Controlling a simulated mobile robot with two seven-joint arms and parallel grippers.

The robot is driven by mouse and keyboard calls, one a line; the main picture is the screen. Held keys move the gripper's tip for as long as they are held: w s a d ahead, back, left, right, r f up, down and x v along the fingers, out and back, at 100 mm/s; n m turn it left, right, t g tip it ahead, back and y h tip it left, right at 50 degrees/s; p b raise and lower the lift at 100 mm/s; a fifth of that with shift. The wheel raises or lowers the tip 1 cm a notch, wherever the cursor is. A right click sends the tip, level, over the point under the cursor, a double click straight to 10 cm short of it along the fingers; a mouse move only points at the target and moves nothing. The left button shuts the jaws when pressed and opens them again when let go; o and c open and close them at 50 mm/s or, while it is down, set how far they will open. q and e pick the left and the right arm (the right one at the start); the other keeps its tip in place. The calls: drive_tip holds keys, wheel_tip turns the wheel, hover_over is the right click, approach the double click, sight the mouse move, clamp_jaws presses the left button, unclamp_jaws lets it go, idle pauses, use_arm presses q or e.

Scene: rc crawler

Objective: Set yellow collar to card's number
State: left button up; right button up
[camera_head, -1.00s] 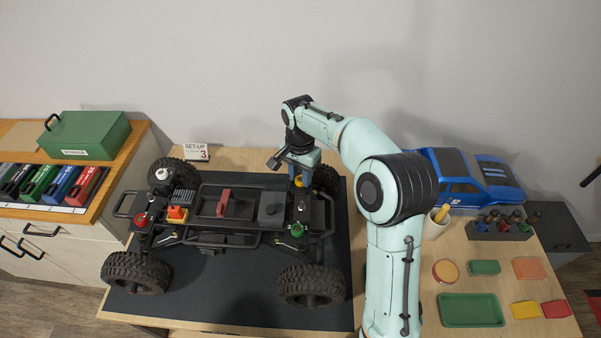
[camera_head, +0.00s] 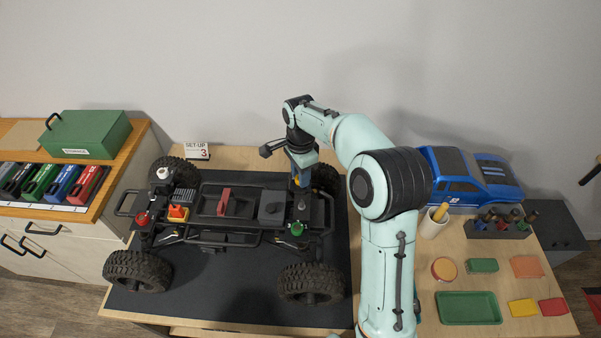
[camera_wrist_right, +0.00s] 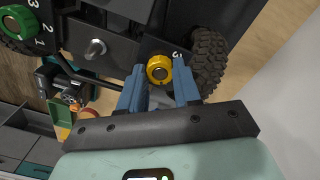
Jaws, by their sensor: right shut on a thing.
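The set-up card (camera_head: 197,151) stands at the back of the table and reads 3. The yellow collar (camera_wrist_right: 159,68) sits on a black plate at one corner of the crawler (camera_head: 240,207), beside a wheel. My right gripper (camera_wrist_right: 160,88) is shut on the yellow collar, with a blue finger at each side of it. In the head view, my right gripper (camera_head: 301,178) points down at the crawler's back right corner and mostly hides the collar. One digit shows on the plate beside the collar, too small to read surely. My left gripper is not in view.
A green collar (camera_head: 296,229) and a red collar (camera_head: 142,218) sit on other corners of the crawler. A blue truck body (camera_head: 462,180), a tool holder (camera_head: 500,228) and a green tray (camera_head: 469,309) lie on the right. The dark mat's front is clear.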

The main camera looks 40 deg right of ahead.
drive_tip(key=o, duration=1.1)
drive_tip(key=shift+c, duration=0.2)
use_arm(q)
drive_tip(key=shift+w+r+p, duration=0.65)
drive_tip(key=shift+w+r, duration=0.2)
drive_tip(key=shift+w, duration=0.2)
use_arm(e)
wheel_tip(320, 180, up, 13)
drive_tip(key=shift+r, duration=0.15)
drive_tip(key=shift+w, duration=0.1)
